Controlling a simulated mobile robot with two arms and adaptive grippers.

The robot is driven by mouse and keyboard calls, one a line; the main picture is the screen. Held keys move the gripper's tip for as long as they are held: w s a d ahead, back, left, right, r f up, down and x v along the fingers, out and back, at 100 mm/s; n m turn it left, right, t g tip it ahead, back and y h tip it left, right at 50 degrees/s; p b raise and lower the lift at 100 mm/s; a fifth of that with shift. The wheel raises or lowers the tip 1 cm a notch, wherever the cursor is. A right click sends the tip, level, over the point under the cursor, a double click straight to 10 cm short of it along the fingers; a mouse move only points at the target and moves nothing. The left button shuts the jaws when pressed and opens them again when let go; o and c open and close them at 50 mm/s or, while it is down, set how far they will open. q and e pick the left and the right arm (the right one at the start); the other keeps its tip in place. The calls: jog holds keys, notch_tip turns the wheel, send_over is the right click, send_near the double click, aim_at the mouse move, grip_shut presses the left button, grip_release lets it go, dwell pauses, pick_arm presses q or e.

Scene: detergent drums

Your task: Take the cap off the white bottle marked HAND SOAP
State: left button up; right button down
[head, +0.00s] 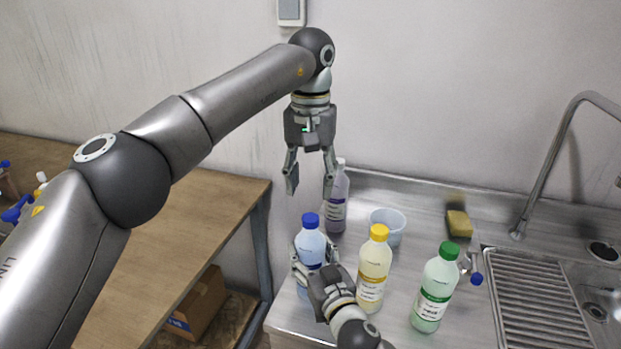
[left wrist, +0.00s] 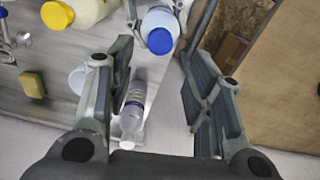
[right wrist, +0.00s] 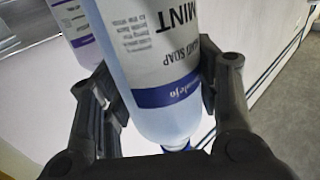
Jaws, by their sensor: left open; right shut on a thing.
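The HAND SOAP bottle (head: 310,246) is pale bluish white with a blue cap (head: 310,220) on top. It stands upright near the left end of the steel counter. In the right wrist view its label (right wrist: 170,60) reads MINT and SOAP above a blue band, upside down. My right gripper (head: 316,270) is shut around the bottle's body, one finger on each side. My left gripper (head: 311,188) is open and empty above the bottle, pointing down, clear of the cap. In the left wrist view the blue cap (left wrist: 160,41) shows between its fingers.
A pale purple bottle (head: 338,202) stands just behind, close to my left gripper. Yellow-capped (head: 374,268) and green-capped (head: 436,290) bottles stand to the right. A tub (head: 389,224), a sponge (head: 459,223) and the sink (head: 598,300) lie beyond. A wooden table (head: 165,225) is at left.

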aim_at(310, 217)
pick_arm(q)
jog(key=shift+f+m, duration=0.1)
jog(key=shift+m, duration=0.5)
jog(key=shift+f, duration=0.25)
notch_tip(310, 217, down, 7)
jog(key=shift+f, duration=0.2)
jog(key=shift+c, duration=0.4)
